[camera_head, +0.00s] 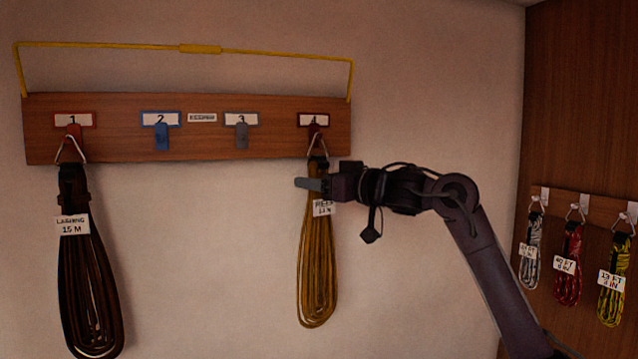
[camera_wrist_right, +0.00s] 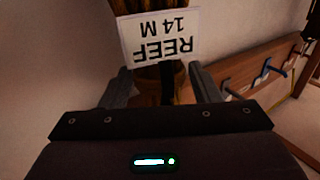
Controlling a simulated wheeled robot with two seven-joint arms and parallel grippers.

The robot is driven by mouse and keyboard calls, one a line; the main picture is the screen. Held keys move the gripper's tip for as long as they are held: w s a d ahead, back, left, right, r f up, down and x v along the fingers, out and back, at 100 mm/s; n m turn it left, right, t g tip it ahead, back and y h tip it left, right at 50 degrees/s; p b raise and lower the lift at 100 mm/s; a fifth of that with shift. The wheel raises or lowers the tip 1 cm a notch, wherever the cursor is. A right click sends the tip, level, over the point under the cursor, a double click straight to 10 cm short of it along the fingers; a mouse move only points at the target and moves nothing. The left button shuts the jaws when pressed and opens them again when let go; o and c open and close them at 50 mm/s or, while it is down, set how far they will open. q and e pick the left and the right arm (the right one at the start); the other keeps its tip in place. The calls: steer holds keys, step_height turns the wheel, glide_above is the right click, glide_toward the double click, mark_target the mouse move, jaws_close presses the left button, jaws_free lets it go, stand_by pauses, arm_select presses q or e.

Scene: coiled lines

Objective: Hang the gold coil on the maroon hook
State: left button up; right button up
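The gold coil (camera_head: 317,262) hangs upright below the maroon hook (camera_head: 315,131) under plate 4. Its metal ring (camera_head: 317,146) is at the hook and appears to be over it. Its tag reads REEF 14 M and shows upside down in the right wrist view (camera_wrist_right: 160,36). My right gripper (camera_head: 310,184) reaches in from the right at the coil's neck, just below the ring. My left gripper is not in view.
A yellow bar (camera_head: 200,48) spans above. Small coils (camera_head: 570,262) hang at far right.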

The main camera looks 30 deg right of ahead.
steer(key=shift+o, duration=1)
steer(key=shift+f, duration=0.15)
steer(key=shift+s, duration=0.2)
steer(key=b+v, duration=0.4)
steer(key=v, duration=0.3)
steer(key=shift+s, duration=0.25)
steer(key=shift+d, duration=0.1)
